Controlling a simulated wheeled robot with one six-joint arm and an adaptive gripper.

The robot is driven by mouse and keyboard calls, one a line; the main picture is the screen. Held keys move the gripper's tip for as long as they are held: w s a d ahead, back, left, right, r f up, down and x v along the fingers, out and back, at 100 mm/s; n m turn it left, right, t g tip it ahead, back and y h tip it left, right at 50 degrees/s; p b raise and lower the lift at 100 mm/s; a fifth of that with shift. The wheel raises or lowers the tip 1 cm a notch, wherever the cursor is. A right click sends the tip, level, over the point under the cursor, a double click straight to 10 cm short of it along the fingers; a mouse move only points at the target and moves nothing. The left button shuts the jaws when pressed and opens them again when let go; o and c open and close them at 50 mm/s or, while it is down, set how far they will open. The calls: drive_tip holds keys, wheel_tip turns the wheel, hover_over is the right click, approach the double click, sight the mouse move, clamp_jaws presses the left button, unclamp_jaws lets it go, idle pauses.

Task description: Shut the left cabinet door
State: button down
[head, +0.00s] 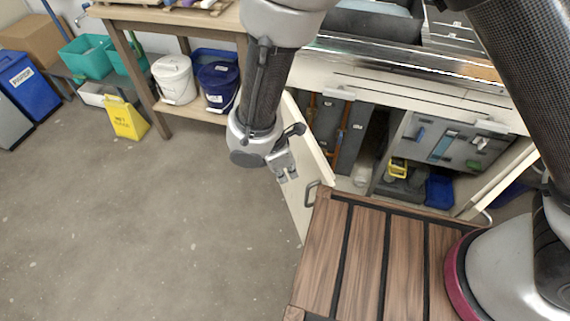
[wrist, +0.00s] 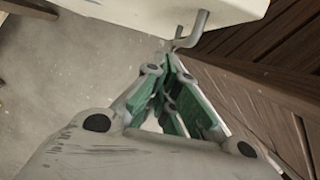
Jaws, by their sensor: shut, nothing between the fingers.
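The left cabinet door (head: 310,150) is a cream panel standing open, swung out from the cabinet front. Its grey bar handle (head: 312,190) is near the free edge. My gripper (head: 287,177) is beside the door, on its left, outer side, with its fingers pointing down. The fingers are shut and empty. In the wrist view the cream door (wrist: 150,12) and its handle (wrist: 191,31) lie just beyond my fingertips (wrist: 163,72). I cannot tell whether the gripper touches the door.
The cabinet interior holds grey cases (head: 352,138), a yellow item (head: 398,167) and a blue bin (head: 439,191). The right door (head: 500,180) also stands open. A wooden bench with a white bucket (head: 175,80) and a yellow floor sign (head: 126,118) stand left. The floor (head: 140,220) is clear.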

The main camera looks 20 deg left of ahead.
drive_tip(key=w+d+f, duration=0.3)
drive_tip(key=d+f, duration=0.1)
drive_tip(key=shift+d, duration=0.15)
idle(0.4)
